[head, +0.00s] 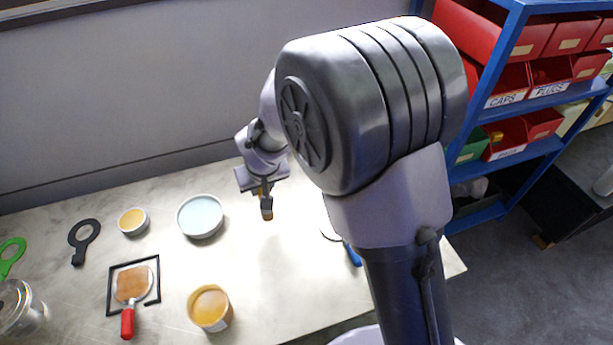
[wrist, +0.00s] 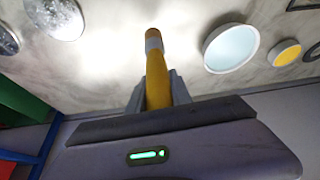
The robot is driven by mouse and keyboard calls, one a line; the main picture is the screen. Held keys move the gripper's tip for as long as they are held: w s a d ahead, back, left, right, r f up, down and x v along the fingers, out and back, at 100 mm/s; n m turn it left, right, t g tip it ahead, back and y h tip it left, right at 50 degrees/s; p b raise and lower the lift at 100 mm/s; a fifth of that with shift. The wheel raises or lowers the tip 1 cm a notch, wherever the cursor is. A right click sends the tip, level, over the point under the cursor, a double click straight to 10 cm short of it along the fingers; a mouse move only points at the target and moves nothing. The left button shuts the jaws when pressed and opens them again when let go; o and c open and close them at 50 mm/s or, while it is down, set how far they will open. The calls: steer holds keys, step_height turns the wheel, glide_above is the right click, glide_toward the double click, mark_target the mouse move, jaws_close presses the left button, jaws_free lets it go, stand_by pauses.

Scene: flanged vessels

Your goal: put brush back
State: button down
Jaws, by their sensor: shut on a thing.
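My gripper (head: 264,192) is over the middle of the table in the head view. It is shut on the brush (head: 267,213), which points downward, its tip above or near the tabletop. In the wrist view my gripper's fingers (wrist: 157,92) close on either side of the brush's yellow handle (wrist: 158,80). Beyond them are its silver band and orange-brown end. I cannot tell whether the brush tip touches the table. To the left of it stands a white round dish of pale blue stuff (head: 201,216), which also shows in the wrist view (wrist: 231,47).
A tub of amber stuff (head: 210,308) stands near the front. A small yellow dish (head: 133,221), black ring tool (head: 83,240) and black square frame (head: 109,292) with a red-handled tool (head: 128,318) lie left. A blue-handled thing (head: 352,254) is partly hidden by my arm. A blue shelf (head: 565,90) stands right.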

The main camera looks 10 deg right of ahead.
steer(key=w+d+f+b, duration=0.1)
steer(key=w+d+f, duration=0.1)
steer(key=w, duration=0.5)
steer(key=w+d+f+b, duration=0.1)
steer(key=w+d+f, duration=0.1)
steer(key=w, duration=0.5)
steer(key=shift+w+f, duration=0.3)
steer(key=shift+f, duration=0.25)
steer(key=shift+d, duration=0.1)
steer(key=shift+f, duration=0.25)
steer(key=c, duration=1.2)
jaws_free()
steer(key=shift+r, duration=0.1)
steer(key=shift+o, duration=0.2)
steer(key=shift+r, duration=0.1)
